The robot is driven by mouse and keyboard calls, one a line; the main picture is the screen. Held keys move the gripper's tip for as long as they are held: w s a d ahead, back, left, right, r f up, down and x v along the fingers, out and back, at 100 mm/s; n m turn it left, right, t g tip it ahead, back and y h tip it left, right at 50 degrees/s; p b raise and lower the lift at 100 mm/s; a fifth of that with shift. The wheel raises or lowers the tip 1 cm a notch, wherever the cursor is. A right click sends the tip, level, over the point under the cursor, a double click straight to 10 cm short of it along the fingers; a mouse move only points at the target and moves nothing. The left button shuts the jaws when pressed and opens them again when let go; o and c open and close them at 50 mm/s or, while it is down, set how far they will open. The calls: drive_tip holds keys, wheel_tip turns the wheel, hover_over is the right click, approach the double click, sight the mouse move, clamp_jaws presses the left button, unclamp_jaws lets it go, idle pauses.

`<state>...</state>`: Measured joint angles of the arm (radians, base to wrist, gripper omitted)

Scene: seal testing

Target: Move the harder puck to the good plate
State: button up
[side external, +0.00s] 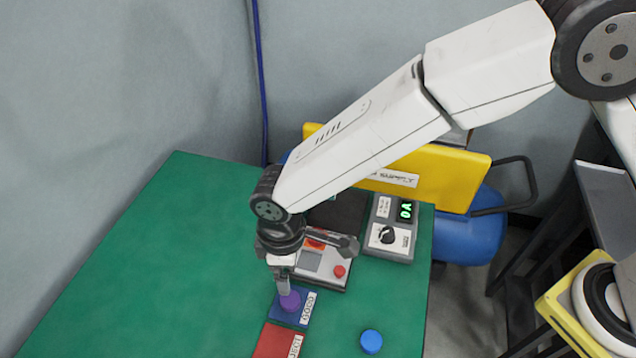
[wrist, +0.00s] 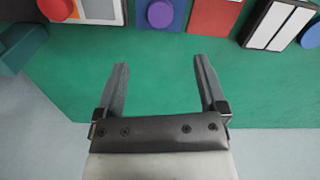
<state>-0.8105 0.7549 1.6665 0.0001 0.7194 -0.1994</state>
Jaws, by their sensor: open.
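A purple puck (side external: 290,301) sits on the blue plate (side external: 304,318), whose label reads GOOD. In the wrist view the purple puck (wrist: 160,13) and blue plate (wrist: 180,20) are at the top edge, beyond my fingertips. A blue puck (side external: 371,341) stands on the green table to the right; it is cut off at the right edge of the wrist view (wrist: 313,36). Which puck is harder does not show. My gripper (side external: 284,291) is close by the purple puck in the side view. In the wrist view my gripper (wrist: 159,64) is open, with nothing between the fingers.
A red plate (side external: 274,341) with a label lies beside the blue plate. A device with a red button (side external: 339,271) and a grey box with a dial and green display (side external: 391,228) stand behind. The green table (side external: 150,260) is clear on the left. A white-panelled item (wrist: 274,24) is near the red plate.

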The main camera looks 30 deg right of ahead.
drive_tip(key=w+d+r+m+t, duration=0.1)
drive_tip(key=d+r+m, duration=0.2)
drive_tip(key=d, duration=0.7)
drive_tip(key=w+d+r+m, duration=0.2)
drive_tip(key=d+r+m, duration=0.1)
drive_tip(key=d, duration=0.8)
drive_tip(key=s+d+r+m+t, duration=0.1)
drive_tip(key=s+d+m, duration=0.4)
drive_tip(key=d, duration=0.9)
drive_tip(key=shift+s+r+m+t, duration=0.3)
drive_tip(key=shift+s+r, duration=0.1)
drive_tip(key=shift+s, duration=1.3)
drive_tip(key=shift+d, duration=0.1)
